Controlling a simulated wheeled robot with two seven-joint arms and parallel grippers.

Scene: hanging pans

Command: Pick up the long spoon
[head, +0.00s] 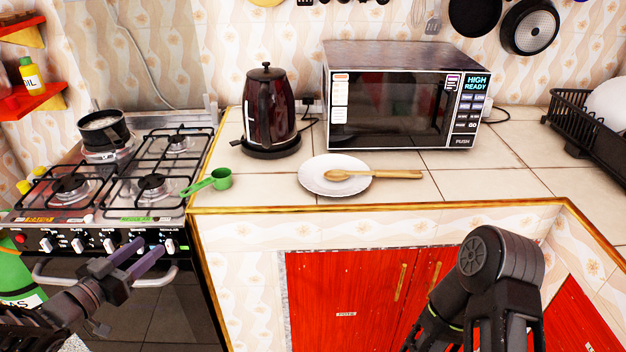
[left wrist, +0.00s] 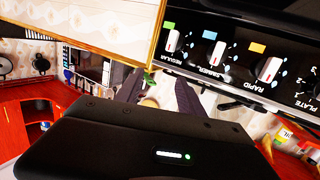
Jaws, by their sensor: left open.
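A long wooden spoon (head: 372,175) lies across a white plate (head: 330,188) on the tiled counter. Its bowl is on the plate and its handle reaches past the plate's right rim. My left gripper (head: 128,258) is open and empty in front of the stove knobs, lower and well to the left of the spoon. Its two fingers also show in the left wrist view (left wrist: 158,98). The spoon cannot be made out in the left wrist view. My right arm comes in at the lower right, in front of the red cabinet; its gripper is not visible.
A green measuring cup (head: 220,178) sits at the counter's left edge. A dark kettle (head: 268,108) and a microwave (head: 395,105) stand behind the plate. The gas stove (head: 120,190) holds a pot (head: 103,128). A dish rack (head: 580,135) is at right. The counter right of the spoon is clear.

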